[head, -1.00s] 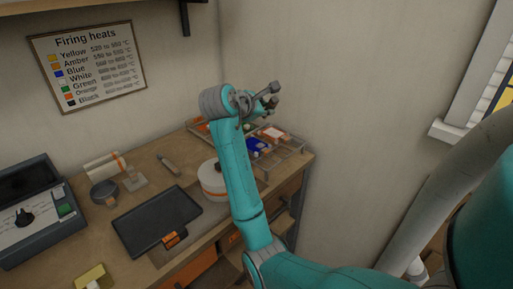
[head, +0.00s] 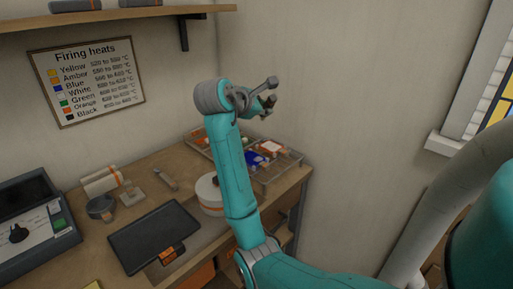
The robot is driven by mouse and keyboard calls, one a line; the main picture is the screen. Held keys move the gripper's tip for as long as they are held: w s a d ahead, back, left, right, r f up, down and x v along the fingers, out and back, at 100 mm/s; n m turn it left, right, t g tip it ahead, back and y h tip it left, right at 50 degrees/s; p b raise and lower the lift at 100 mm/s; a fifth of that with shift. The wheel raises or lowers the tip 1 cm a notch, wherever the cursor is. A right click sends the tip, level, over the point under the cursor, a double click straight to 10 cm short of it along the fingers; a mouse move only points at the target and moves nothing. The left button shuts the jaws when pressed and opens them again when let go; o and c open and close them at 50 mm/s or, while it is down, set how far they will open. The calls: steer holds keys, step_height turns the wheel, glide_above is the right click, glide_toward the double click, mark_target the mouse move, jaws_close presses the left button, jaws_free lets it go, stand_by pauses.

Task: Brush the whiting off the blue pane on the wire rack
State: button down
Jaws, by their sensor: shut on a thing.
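The wire rack (head: 287,169) stands at the right end of the bench, by the wall corner. The blue pane (head: 254,160) lies on it, partly hidden behind my arm. Pale marks show by the blue pane, but I cannot tell whether they are whiting. A white and orange piece (head: 270,148) lies behind the pane. My gripper (head: 268,107) is up in the air above the rack, clear of the pane. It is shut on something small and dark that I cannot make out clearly.
A round white tub (head: 209,193) with an orange band stands left of my arm. A dark tray (head: 155,238) lies at the bench front. A grey box (head: 37,220) stands at far left. A shelf (head: 120,17) is above. The wall is close behind the rack.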

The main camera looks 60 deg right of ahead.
step_height(320, 180, down, 14)
steer(key=w, duration=0.2)
steer(key=w+d, duration=0.1)
steer(key=w, duration=0.2)
steer(key=shift+w+d, duration=0.15)
steer(key=shift+w, duration=0.4)
steer(key=shift+f, duration=0.15)
steer(key=shift+f, duration=0.5)
stand_by(1.0)
